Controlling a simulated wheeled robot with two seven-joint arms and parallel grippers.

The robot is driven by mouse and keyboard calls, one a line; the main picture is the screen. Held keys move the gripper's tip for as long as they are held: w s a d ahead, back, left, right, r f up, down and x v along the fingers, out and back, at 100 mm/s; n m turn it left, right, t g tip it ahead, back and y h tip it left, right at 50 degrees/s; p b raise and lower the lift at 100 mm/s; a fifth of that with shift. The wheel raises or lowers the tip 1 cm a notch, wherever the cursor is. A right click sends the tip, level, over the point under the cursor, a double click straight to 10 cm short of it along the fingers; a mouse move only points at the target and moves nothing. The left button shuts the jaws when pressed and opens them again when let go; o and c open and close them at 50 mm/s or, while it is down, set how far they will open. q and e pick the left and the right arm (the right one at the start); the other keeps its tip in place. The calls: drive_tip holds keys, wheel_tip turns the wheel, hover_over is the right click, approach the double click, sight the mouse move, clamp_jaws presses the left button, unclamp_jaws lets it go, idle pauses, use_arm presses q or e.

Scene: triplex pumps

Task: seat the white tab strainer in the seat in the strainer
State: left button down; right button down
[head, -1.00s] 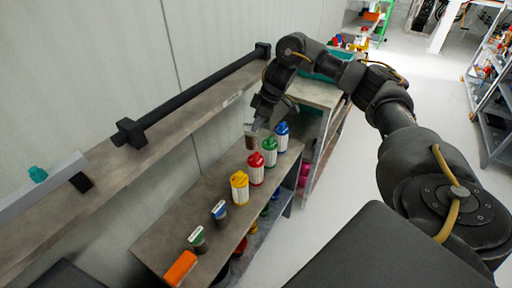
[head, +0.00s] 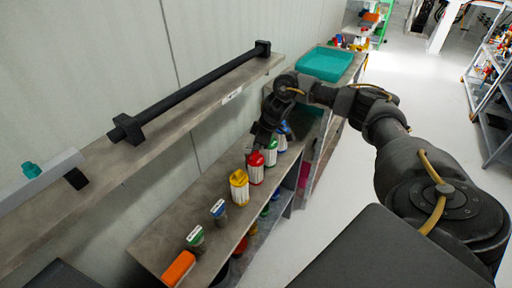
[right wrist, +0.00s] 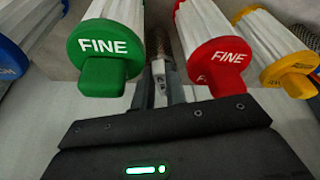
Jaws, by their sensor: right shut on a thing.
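My right gripper (head: 254,148) is low over the workbench, behind the red-capped and green-capped bottles. The right wrist view shows its narrow fingers (right wrist: 160,88) close together, shut on a small greyish mesh piece (right wrist: 158,68), which I take to be the white tab strainer. Its tab cannot be made out clearly, and the gripper hides most of it in the head view. I cannot pick out its seat; the gripper and the bottles cover that part of the bench. My left gripper is not in view.
Bottles with yellow (head: 239,188), red (head: 256,168), green (head: 270,152) and blue caps stand along the bench (head: 160,243). Blue-tab (head: 219,212) and green-tab (head: 196,238) strainers and an orange block (head: 179,268) are nearer. A shelf with a black bar (head: 200,89) runs behind.

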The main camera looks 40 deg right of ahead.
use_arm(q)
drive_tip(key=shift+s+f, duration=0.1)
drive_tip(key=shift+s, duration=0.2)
use_arm(e)
drive_tip(key=shift+f, duration=0.1)
drive_tip(key=c, duration=1.7)
unclamp_jaws()
drive_tip(key=shift+w, duration=0.1)
